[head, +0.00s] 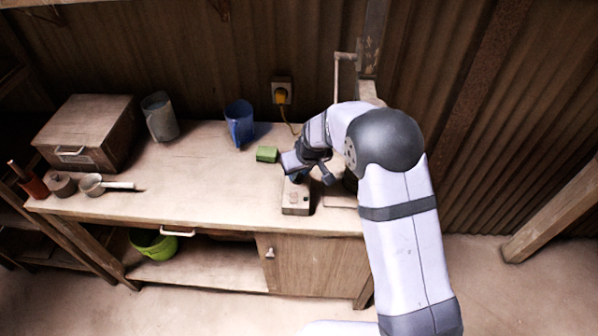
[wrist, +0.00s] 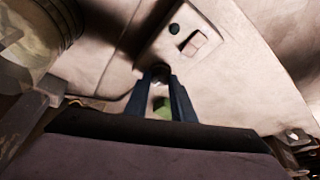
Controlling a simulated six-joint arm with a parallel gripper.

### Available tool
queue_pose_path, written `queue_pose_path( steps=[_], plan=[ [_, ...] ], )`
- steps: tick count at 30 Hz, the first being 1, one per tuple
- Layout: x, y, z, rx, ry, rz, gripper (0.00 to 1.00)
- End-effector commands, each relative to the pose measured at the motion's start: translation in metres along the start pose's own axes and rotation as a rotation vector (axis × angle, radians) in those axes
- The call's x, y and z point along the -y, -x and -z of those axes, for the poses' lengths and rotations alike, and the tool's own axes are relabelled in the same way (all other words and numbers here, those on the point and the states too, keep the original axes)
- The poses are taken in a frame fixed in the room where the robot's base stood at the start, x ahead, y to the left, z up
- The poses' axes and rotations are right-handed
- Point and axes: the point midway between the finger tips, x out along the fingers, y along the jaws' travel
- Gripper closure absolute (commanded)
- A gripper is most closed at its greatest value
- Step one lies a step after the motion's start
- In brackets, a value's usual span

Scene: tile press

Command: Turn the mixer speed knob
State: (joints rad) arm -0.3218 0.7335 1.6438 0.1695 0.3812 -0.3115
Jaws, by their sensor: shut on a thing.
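The mixer's pale control box (head: 296,204) sits near the front edge of the bench, right of centre. In the wrist view its top (wrist: 152,48) shows a dark round button (wrist: 174,29) and a pale rectangular switch (wrist: 194,43). The small dark speed knob (wrist: 160,71) is between my fingertips. My gripper (head: 298,178) reaches down over the back of the box; its two dark fingers (wrist: 160,84) are shut on the knob. The fingers cover much of the knob, and any marking on it is hidden.
A green block (head: 266,154) lies just left of my gripper. A blue jug (head: 239,124), grey jug (head: 160,117) and wooden box (head: 88,132) stand farther left. A rounded metal vessel (wrist: 32,32) is close beside the gripper. The bench's front middle is clear.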

Motion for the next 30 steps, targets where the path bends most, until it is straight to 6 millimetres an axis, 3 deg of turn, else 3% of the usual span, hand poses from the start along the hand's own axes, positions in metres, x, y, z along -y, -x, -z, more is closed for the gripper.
queue_pose_path(
  steps=[14,30],
  plan=[
    [0.0034,-0.0027,-0.0002,-0.002,-0.228,-0.096,1.0],
    [0.0072,-0.0068,0.0011,-0.003,-0.651,-0.271,1.0]
  ],
)
